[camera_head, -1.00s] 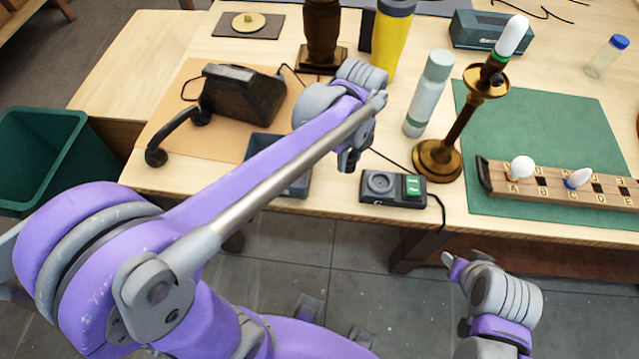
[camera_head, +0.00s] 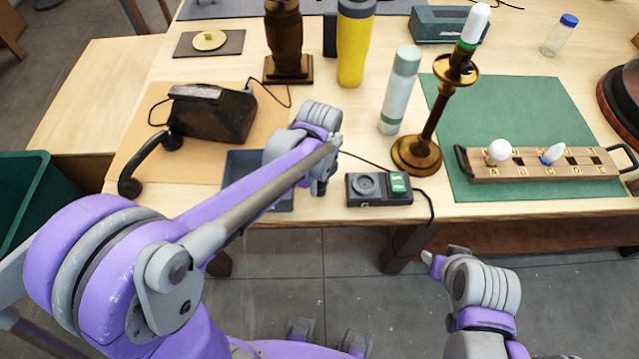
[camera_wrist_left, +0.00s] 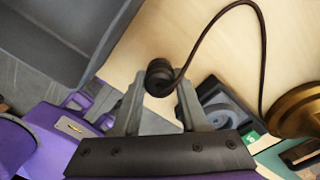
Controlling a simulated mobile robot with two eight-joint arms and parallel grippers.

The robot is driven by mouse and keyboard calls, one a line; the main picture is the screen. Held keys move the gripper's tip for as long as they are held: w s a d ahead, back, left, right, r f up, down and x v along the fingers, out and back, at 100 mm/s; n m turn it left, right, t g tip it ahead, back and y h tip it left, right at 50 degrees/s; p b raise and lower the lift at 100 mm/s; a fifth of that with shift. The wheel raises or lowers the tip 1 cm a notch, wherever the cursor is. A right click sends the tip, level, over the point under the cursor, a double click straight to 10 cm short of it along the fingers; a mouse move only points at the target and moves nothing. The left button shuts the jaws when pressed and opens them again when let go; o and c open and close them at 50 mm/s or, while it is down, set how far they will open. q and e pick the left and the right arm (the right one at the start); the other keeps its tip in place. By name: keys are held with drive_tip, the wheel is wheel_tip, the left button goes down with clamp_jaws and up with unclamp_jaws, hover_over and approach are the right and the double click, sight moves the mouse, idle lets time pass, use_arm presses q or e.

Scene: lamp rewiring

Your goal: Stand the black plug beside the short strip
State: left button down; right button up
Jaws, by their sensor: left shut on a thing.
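The black plug (camera_wrist_left: 160,76) is between the fingertips of my left gripper (camera_wrist_left: 158,88) in the left wrist view, with its dark cord looping away to the brass lamp's base.
A grey tray (camera_head: 240,160) is partly behind my left arm. The brass lamp (camera_head: 416,155) stands right of the strip. A pale bottle (camera_head: 399,92), a black telephone (camera_head: 212,112) and a bulb rack (camera_head: 540,172) are around. Little bare table lies between tray and strip.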

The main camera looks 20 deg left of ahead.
sight(319, 182)
use_arm(q)
drive_tip(key=shift+f, duration=0.45)
drive_tip(key=shift+f, duration=0.1)
drive_tip(key=shift+c, duration=2.2)
unclamp_jaws()
drive_tip(key=shift+r, duration=0.2)
wheel_tip(319, 182, up, 12)
drive_tip(key=p, duration=0.1)
drive_tip(key=s+a+f+n+t, duration=0.2)
drive_tip(key=s+n, duration=0.4)
drive_tip(key=n, duration=0.6)
drive_tip(key=s+a+f+n+t, duration=0.3)
drive_tip(key=s+n, duration=0.4)
drive_tip(key=n, duration=0.4)
drive_tip(key=shift+a+f+n+t, duration=0.3)
drive_tip(key=shift+a+f+n, duration=0.15)
drive_tip(key=shift+a, duration=0.35)
